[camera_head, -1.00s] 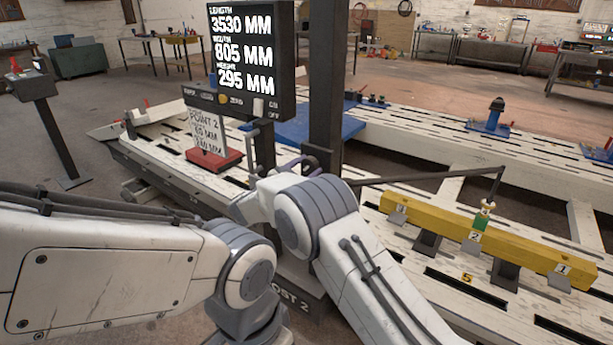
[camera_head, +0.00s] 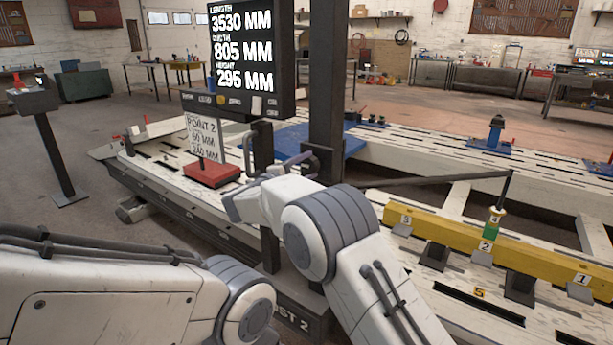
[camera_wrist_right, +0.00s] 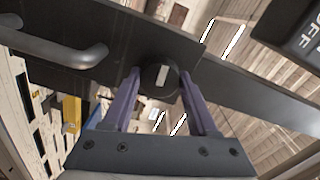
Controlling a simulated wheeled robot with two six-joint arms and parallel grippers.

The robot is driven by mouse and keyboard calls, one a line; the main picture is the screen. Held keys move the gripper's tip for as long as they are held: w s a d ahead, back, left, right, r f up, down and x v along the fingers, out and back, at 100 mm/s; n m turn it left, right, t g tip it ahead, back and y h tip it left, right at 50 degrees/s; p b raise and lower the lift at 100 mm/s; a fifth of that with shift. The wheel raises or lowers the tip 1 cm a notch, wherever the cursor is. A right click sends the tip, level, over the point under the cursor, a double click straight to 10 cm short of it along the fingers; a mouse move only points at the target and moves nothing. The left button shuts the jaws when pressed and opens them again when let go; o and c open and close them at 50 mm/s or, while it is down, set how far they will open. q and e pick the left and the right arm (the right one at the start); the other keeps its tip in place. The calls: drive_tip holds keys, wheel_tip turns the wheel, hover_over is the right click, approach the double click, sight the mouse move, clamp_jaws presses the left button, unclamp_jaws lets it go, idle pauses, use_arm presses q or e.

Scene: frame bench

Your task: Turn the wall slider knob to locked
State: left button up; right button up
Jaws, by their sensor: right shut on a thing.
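The knob (camera_wrist_right: 162,78), dark and round with a pale pointer stripe, sits on a dark metal plate (camera_wrist_right: 125,45) in the right wrist view. The stripe runs nearly upright in that picture. My right gripper (camera_wrist_right: 160,88) has one purple-grey finger on each side of the knob and is shut on it. No locked marking is readable. My left arm shows at lower left, its gripper out of view.
A grey bar handle (camera_wrist_right: 65,50) stands on the same plate, left of the knob. The display (camera_head: 243,55) hangs close above my right wrist. A red-based sign (camera_head: 212,173) stands left of it. A yellow beam (camera_head: 455,235) and pointer arm (camera_head: 430,181) lie to the right.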

drive_tip(key=shift+s+a+f+m+b, duration=0.1)
drive_tip(key=shift+f+m+b, duration=0.15)
drive_tip(key=shift+m, duration=0.25)
drive_tip(key=o, duration=1.3)
drive_tip(key=shift+r, duration=0.1)
drive_tip(key=shift+o, duration=0.4)
drive_tip(key=shift+r, duration=0.1)
